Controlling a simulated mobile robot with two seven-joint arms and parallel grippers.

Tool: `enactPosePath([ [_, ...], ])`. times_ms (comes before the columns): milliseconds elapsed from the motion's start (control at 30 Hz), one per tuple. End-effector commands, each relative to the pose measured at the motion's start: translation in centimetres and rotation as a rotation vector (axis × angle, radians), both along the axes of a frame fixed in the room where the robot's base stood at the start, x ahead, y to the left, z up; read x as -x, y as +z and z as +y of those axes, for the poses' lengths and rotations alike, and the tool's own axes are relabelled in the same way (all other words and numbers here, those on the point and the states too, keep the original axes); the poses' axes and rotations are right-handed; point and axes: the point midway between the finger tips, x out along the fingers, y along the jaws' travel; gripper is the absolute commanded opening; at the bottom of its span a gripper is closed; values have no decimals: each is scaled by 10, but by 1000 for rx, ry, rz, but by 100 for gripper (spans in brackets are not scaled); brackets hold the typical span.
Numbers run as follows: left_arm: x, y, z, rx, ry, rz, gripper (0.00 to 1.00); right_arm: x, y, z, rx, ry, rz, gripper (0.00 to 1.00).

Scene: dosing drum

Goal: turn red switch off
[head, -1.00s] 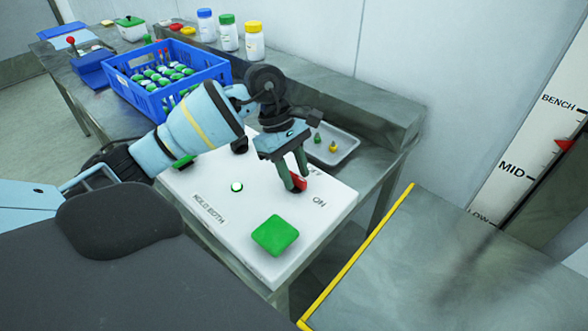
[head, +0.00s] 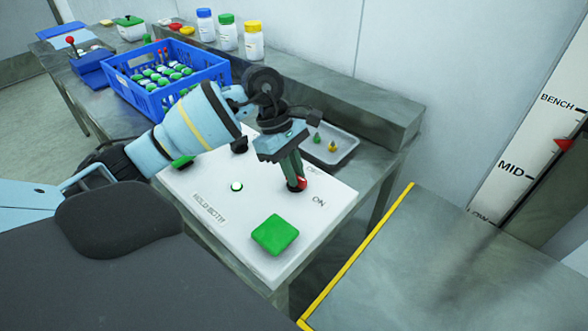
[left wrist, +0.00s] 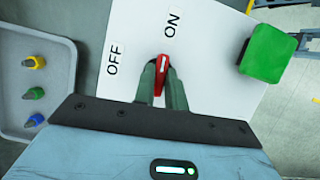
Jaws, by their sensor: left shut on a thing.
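The red switch (head: 301,183) is a small knob on the white panel (head: 330,205), between the printed OFF and ON labels. In the left wrist view the red switch (left wrist: 162,62) is narrow and its far end points up, roughly toward the ON label (left wrist: 173,22); the OFF label (left wrist: 114,60) is to its left. My left gripper (head: 296,184) reaches down from above and is shut on the switch, with a finger on each side, hiding part of it. My right gripper is not in view.
A green square button (head: 275,235) and a small lit button (head: 237,187) are on the panel. A metal tray (head: 333,148) with small green and yellow pieces lies behind. A blue crate (head: 205,80) stands at the back left. A yellow-edged surface (head: 450,260) is right.

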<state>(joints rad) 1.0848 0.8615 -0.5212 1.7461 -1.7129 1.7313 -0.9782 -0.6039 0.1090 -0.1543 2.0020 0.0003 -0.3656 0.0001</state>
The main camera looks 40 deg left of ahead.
Motion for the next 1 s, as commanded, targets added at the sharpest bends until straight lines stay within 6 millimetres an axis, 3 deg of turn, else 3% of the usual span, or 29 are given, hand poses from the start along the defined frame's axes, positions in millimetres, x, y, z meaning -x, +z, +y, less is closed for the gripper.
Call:
enactPosePath([
  [1000,5,4,-2,-1,907,-5,0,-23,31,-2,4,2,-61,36],
])
